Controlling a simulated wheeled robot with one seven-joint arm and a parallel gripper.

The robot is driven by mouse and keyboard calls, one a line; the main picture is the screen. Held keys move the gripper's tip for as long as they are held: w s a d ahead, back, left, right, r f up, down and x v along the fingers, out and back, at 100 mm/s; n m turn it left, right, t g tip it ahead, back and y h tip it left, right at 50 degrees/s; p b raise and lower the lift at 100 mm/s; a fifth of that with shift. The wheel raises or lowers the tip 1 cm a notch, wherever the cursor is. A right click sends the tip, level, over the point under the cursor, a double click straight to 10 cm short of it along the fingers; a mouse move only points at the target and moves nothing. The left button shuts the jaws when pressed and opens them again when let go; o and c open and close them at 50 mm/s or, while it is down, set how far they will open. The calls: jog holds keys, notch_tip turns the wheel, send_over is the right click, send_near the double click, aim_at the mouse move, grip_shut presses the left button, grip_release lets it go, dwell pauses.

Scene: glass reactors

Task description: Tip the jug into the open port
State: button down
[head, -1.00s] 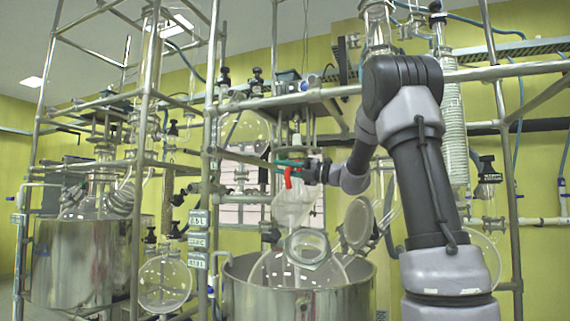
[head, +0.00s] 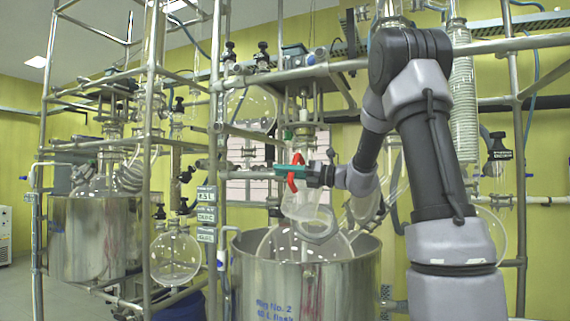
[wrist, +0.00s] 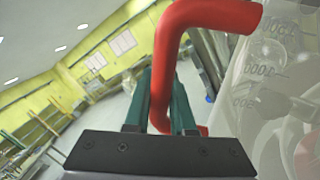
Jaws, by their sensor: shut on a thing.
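The jug (head: 301,205) is translucent white with a red handle (wrist: 184,50). My gripper (head: 300,176) is shut on the handle, and its green fingers also show in the wrist view (wrist: 160,100). The jug hangs below the fingers, with its body and graduation marks (wrist: 262,65) at the right of the wrist view. It looks tilted. The open port (head: 320,236) is the ring on the glass vessel inside the steel pot. In the head view the jug's lower end overlaps the port. I cannot tell whether they touch, and the jug's mouth is unclear.
The steel pot (head: 305,290) surrounds the glass vessel (head: 272,245). Metal frame poles (head: 219,120) stand close on the left, with a horizontal rail behind my gripper. A round glass flask (head: 175,258) hangs left of the pot. Another steel pot (head: 93,240) stands farther left.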

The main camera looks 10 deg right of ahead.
aim_at(294, 195)
notch_tip(294, 195, down, 9)
jog(key=n+g, duration=0.1)
jog(key=n, duration=0.4)
jog(key=shift+w+d+f, duration=0.1)
jog(key=shift+w+d+r+n+h, duration=0.2)
jog(key=shift+w+d+r+n, duration=0.1)
jog(key=shift+r+n, duration=0.3)
jog(key=shift+w+d+r+n+h, duration=0.2)
jog(key=shift+w+r+n, duration=0.15)
jog(key=shift+n, duration=0.35)
jog(key=shift+s, duration=0.15)
